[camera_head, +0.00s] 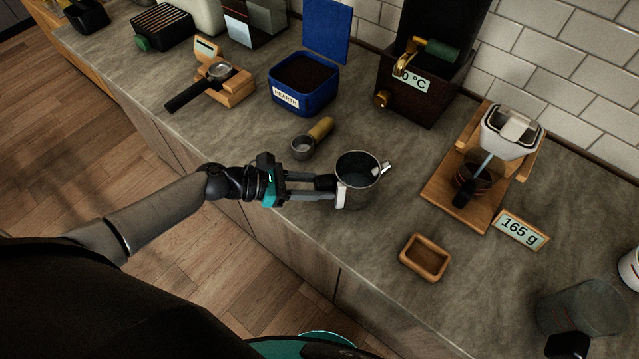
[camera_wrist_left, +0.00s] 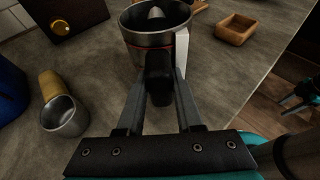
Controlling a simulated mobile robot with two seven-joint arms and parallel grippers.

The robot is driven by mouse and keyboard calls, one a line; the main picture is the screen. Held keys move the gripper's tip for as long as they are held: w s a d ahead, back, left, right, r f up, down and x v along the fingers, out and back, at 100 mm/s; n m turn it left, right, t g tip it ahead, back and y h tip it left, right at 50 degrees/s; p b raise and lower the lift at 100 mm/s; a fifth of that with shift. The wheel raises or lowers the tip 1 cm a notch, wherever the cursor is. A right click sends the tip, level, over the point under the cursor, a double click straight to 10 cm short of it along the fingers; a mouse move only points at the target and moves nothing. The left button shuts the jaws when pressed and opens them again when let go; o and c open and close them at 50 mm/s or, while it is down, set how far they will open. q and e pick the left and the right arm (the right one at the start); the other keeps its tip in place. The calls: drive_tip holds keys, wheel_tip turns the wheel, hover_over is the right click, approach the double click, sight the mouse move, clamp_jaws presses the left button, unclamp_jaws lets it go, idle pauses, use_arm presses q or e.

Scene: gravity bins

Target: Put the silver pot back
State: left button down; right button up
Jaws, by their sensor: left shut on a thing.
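The silver pot (camera_head: 352,201) is a metal pitcher with a dark inside and a small spout pointing right, upright at the middle of the counter. In the left wrist view the pot (camera_wrist_left: 150,38) stands just beyond the fingers. My left gripper (camera_head: 328,186) is shut on the pot's dark handle; the wrist view shows the fingers (camera_wrist_left: 160,85) on both sides of it. I cannot tell whether the pot's base touches the counter. A dark and teal part at the right edge of the wrist view looks like my right gripper (camera_wrist_left: 298,97), its jaws unclear.
A brass-handled scoop (camera_head: 312,138) lies left of the pot. A blue coffee box (camera_head: 300,100) and a machine reading 0 °C (camera_head: 425,85) stand behind. A wooden stand (camera_head: 450,185) with a 165 g sign (camera_head: 520,231) is right. A small wooden tray (camera_head: 425,257) sits in front.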

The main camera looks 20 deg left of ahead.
use_arm(q)
drive_tip(key=shift+f, duration=0.2)
drive_tip(key=shift+c, duration=2.4)
unclamp_jaws()
drive_tip(key=shift+a, duration=0.1)
drive_tip(key=v, duration=1.5)
